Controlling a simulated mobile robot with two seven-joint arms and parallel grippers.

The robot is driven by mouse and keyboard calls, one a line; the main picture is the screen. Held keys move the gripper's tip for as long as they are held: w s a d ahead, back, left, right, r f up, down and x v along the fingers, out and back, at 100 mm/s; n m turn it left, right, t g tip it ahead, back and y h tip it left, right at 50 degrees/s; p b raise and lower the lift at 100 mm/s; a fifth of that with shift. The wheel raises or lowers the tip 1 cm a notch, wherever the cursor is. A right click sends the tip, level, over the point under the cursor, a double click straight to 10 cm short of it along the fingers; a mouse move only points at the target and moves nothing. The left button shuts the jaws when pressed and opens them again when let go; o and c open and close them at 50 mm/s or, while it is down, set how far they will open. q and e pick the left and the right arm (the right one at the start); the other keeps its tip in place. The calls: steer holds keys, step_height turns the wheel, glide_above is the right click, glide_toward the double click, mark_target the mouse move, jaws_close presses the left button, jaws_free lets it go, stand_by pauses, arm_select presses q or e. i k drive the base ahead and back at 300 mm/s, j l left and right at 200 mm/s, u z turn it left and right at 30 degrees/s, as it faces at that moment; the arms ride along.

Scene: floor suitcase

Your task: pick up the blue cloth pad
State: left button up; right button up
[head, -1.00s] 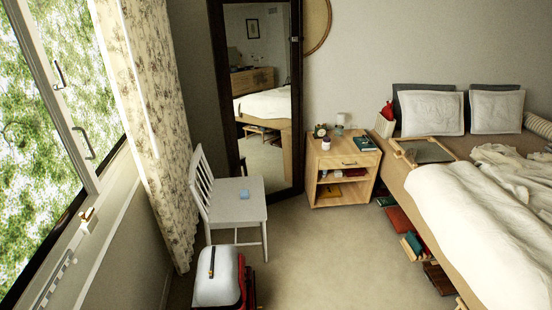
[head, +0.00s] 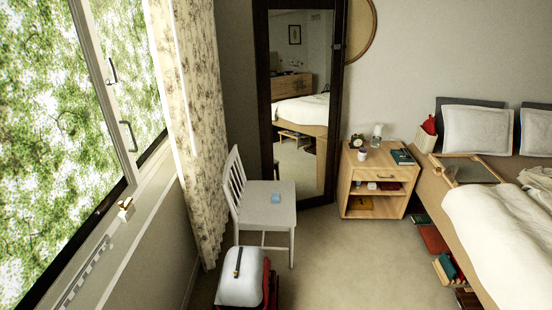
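The blue cloth pad (head: 276,198) is a small light-blue piece lying flat on the seat of the white chair (head: 254,212). The chair stands upright in front of the tall mirror, beside the curtain. Neither of my grippers shows in the head view, so I cannot see their state. Nothing covers the pad.
A white rounded case (head: 241,280) with red beneath it sits on the floor before the chair. A wooden nightstand (head: 374,183) stands right of the mirror (head: 331,100). The bed (head: 485,215) fills the right side, with books along its edge. Carpet between is clear.

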mark_target(275, 198)
steer(key=i+l+z, duration=0.45)
steer(key=i+l, duration=0.15)
steer(key=i+l+z, duration=0.45)
steer(key=i, duration=0.3)
steer(key=i+u, duration=0.25)
steer(key=i, duration=0.25)
steer(key=i+u, duration=0.2)
steer(key=i, duration=0.25)
steer(key=i+l+u, duration=0.25)
steer(key=i, duration=0.2)
steer(key=i+l+u, duration=0.25)
steer(key=i, duration=0.25)
steer(key=i+j+u, duration=0.1)
steer(key=i+u, duration=0.2)
steer(key=i, duration=0.15)
steer(key=i+u, duration=0.3)
steer(key=i, duration=0.15)
steer(key=i+l+u, duration=0.3)
steer(key=i, duration=0.2)
steer(key=i+l+u, duration=0.1)
steer(key=i+u, duration=0.2)
steer(key=i, duration=0.15)
